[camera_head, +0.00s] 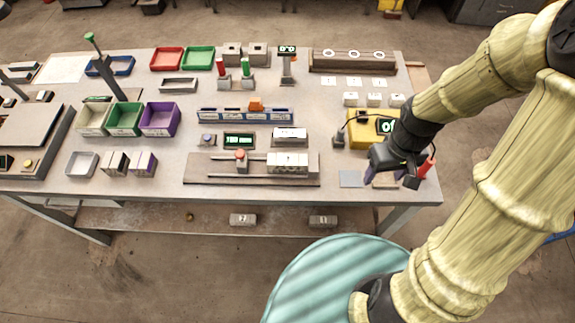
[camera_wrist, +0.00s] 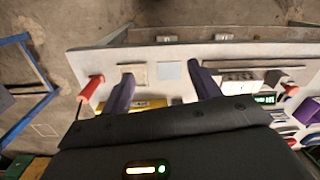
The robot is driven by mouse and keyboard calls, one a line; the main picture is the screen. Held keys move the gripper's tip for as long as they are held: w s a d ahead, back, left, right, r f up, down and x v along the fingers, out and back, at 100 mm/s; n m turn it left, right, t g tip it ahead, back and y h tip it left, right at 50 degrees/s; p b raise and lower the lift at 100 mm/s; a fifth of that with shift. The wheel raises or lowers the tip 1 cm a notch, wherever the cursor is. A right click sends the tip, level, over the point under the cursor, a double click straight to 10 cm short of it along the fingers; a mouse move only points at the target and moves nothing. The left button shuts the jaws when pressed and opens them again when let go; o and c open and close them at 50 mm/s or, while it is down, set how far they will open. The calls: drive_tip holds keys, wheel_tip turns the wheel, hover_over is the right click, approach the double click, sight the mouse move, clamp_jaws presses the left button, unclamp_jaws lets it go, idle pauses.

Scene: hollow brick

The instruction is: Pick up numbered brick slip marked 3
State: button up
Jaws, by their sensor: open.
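No slip can be read as a 3 for certain. In the head view, a small grey brick (camera_head: 243,219) and another grey brick (camera_head: 323,221) lie on the low shelf under the table's front edge, each with a dark mark too small to read. Three small pale blocks, one of them the left block (camera_head: 350,98), stand in a row at the back right, their marks also unclear. My gripper (camera_head: 388,180) is over the table's front right corner. In the wrist view, my gripper (camera_wrist: 164,88) has its purple fingers apart with nothing held between them.
A grey-blue pad (camera_head: 350,179) lies at the front right. A yellow device (camera_head: 372,136) and a red-handled tool (camera_head: 428,165) are close to my gripper. A slide fixture (camera_head: 225,180) and open bins, such as the purple bin (camera_head: 160,119), occupy the table's middle and left.

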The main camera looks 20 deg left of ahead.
sight(290, 159)
drive_tip(key=a+f+n+g+y+b, duration=0.1)
drive_tip(key=a+f+n, duration=0.2)
drive_tip(key=a+f+n+g+y+b, duration=0.1)
drive_tip(key=a+f+n+g+y, duration=0.1)
drive_tip(key=a+f+n, duration=0.1)
drive_tip(key=a+f+n+g+y+b, duration=0.1)
drive_tip(key=a+f+n+b, duration=0.1)
drive_tip(key=f, duration=0.3)
drive_tip(key=shift+w+a+f+n, duration=0.1)
drive_tip(key=shift+w+a+n, duration=0.1)
drive_tip(key=shift+a+n, duration=0.4)
drive_tip(key=w+r+n+t+y+b, duration=0.1)
drive_tip(key=w+r+n+y+b, duration=0.3)
drive_tip(key=w, duration=0.5)
drive_tip(key=r+n+y, duration=0.1)
drive_tip(key=n+y, duration=0.1)
drive_tip(key=y, duration=0.1)
drive_tip(key=shift+w+a+n+t, duration=0.3)
drive_tip(key=p+x, duration=0.1)
drive_tip(key=x, duration=0.7)
drive_tip(key=p+x, duration=0.1)
drive_tip(key=x, duration=0.3)
drive_tip(key=shift+a+r+p, duration=0.2)
drive_tip(key=shift+a+p, duration=0.05)
drive_tip(key=shift+p, duration=0.05)
drive_tip(key=shift+s, duration=0.1)
